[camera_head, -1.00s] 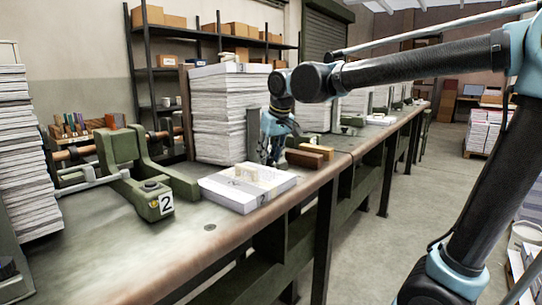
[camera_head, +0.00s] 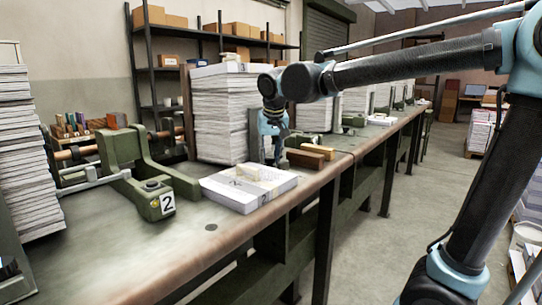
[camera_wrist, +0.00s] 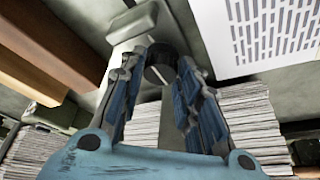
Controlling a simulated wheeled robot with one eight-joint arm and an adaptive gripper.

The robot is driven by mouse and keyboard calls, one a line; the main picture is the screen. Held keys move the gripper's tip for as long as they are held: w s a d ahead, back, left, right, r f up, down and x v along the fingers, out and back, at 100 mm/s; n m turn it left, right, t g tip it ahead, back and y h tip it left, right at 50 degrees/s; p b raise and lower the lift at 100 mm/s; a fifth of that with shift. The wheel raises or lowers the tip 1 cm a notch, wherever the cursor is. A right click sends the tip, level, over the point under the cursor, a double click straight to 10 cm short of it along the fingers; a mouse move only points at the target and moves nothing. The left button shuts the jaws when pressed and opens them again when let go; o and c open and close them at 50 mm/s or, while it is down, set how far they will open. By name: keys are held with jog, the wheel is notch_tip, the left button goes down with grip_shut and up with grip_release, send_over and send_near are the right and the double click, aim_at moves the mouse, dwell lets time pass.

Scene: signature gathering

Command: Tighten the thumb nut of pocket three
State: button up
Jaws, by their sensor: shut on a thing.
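My gripper (camera_wrist: 158,82) is shut on a dark round knob, the thumb nut (camera_wrist: 157,75), which has a pale line on its face. The nut sits between the two fingers, near their tips, at a green clamp part (camera_wrist: 133,22). In the head view my gripper (camera_head: 272,150) points down at the bench behind the paper block, beside the tall sheet stack. The nut is hidden there. No number for this pocket is readable.
A paper block (camera_head: 248,188) lies in front of my gripper, with brown wooden blocks (camera_head: 318,150) to its right. A tall sheet stack (camera_head: 219,125) stands left of it. The green press numbered 2 (camera_head: 150,196) is nearer. The aisle (camera_head: 400,215) is free.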

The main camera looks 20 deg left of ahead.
jog(key=o, duration=0.8)
jog(key=v, duration=1.2)
jog(key=shift+w, duration=0.1)
jog(key=shift+d+f, duration=0.1)
